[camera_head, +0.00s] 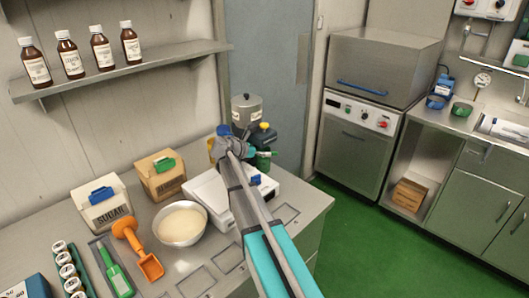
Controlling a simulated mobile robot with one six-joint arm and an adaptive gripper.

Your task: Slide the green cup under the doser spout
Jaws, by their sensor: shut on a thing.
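My gripper (248,153) is at the end of my arm, over the far right part of the left worktop. Its fingertips are mostly hidden behind my wrist. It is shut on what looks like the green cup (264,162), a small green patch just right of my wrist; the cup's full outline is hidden. A grey steel hopper (246,106), apparently the doser's, stands just behind my gripper. Its spout is hidden behind my arm, so I cannot tell whether the cup is under it.
A dark bottle with a yellow cap (264,126) stands close by. A white scale (207,188), a bowl of pale powder (181,223) and an orange scoop (150,264) are nearer me. Green floor (385,250) lies clear right.

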